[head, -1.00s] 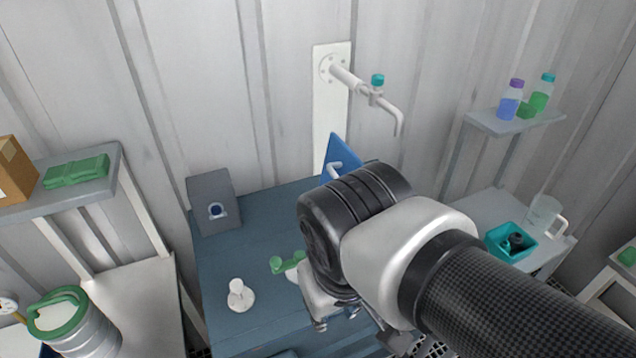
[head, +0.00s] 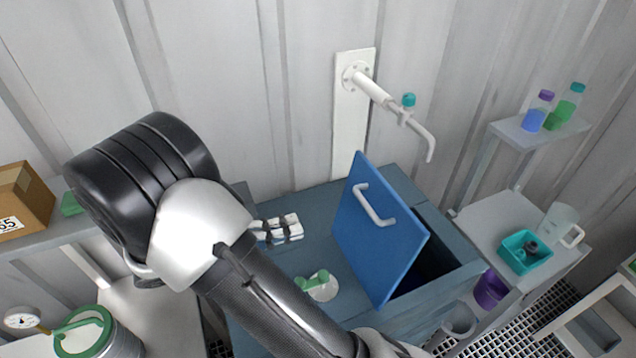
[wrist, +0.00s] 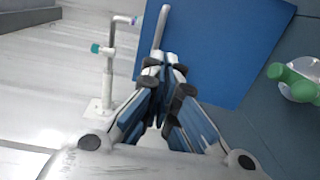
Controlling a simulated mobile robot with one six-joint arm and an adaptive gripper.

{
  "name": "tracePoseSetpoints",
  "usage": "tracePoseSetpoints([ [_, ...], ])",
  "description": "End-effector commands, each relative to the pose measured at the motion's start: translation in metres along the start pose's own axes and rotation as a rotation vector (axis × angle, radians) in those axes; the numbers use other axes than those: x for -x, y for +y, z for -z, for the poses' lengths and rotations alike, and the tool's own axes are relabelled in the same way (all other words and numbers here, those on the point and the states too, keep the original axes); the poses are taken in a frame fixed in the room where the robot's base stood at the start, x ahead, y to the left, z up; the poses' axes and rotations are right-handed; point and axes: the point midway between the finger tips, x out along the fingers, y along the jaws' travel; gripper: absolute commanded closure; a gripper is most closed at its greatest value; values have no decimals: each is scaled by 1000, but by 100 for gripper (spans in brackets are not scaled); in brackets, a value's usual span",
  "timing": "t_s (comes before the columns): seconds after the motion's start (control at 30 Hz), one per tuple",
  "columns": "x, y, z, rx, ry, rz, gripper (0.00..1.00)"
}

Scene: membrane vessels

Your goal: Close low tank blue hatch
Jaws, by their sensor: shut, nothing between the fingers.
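The blue hatch (head: 378,238) of the low tank (head: 445,285) stands open, raised and tilted, with a dark opening showing beside it on the right. Its pale bar handle (head: 374,206) is on the face turned to the left. My gripper (head: 297,228) is shut and empty, left of the hatch and apart from it in the head view. In the wrist view the hatch (wrist: 225,50) lies beyond the shut fingertips (wrist: 165,65), which overlap the lower end of the handle (wrist: 161,25). My arm hides the tank top's left part.
A green-handled valve (head: 320,284) sits on the tank top left of the hatch. A wall pipe with a teal tap (head: 408,101) juts out above and behind the hatch. A side table at right holds a teal bin (head: 525,252) and a clear jug (head: 560,225).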

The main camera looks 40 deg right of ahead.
Motion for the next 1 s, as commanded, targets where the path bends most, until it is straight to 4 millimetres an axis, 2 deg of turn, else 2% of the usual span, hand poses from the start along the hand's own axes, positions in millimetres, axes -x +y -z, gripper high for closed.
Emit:
tracePoseSetpoints([
  [0.13, 3, -2, 5, -17, 26, -46, 100],
  [0.27, -8, -2, 6, -21, 25, -48, 100],
  [0.37, -24, -1, 6, -19, 23, -48, 100],
  [0.7, -96, 2, 7, -18, 21, -46, 100],
  [0.9, -125, 3, 8, -18, 23, -45, 100],
  [1.0, -132, 3, 8, -19, 24, -45, 100],
])
